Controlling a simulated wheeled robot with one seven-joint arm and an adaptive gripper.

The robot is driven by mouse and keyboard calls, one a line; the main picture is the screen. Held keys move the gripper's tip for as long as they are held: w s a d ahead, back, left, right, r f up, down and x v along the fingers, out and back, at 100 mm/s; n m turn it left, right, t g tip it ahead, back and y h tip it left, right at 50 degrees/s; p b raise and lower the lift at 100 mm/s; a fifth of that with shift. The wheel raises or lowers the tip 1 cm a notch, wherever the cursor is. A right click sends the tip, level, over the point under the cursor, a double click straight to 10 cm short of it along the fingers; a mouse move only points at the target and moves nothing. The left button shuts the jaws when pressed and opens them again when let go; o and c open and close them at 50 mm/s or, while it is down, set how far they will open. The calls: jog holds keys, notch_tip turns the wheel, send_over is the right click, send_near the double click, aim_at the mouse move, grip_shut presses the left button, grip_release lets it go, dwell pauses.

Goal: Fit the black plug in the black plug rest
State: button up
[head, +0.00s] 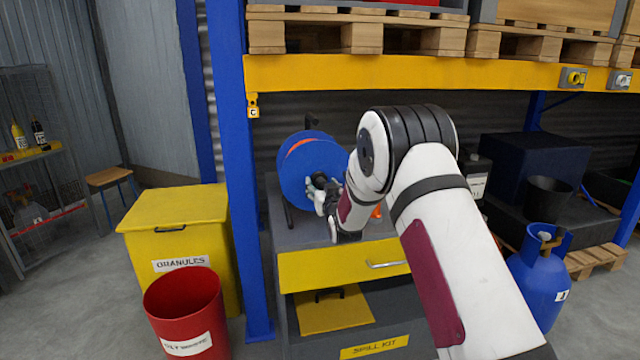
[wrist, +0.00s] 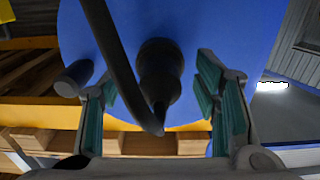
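The black plug (wrist: 159,85) shows in the wrist view against the blue disc of a reel (head: 305,168), with a black cable looping from its near end. It also shows in the head view (head: 319,181). Its far end meets the disc face; I cannot tell a separate black plug rest from the plug there. My gripper (wrist: 158,90) is open, its green-lined fingers on either side of the plug with a gap to each. In the head view my gripper (head: 328,197) is right in front of the reel, and my arm hides the area to its right.
A black knob (wrist: 74,78) sticks out from the disc left of my fingers. The reel stands on a grey cabinet with a yellow drawer (head: 340,268). A blue rack post (head: 236,170) is to the left, and a yellow beam (head: 400,72) crosses above.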

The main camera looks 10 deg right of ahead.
grip_shut()
jog(key=shift+s, duration=0.15)
jog(key=shift+s+p, duration=1.05)
jog(key=shift+s, duration=1.8)
jog(key=shift+s, duration=0.1)
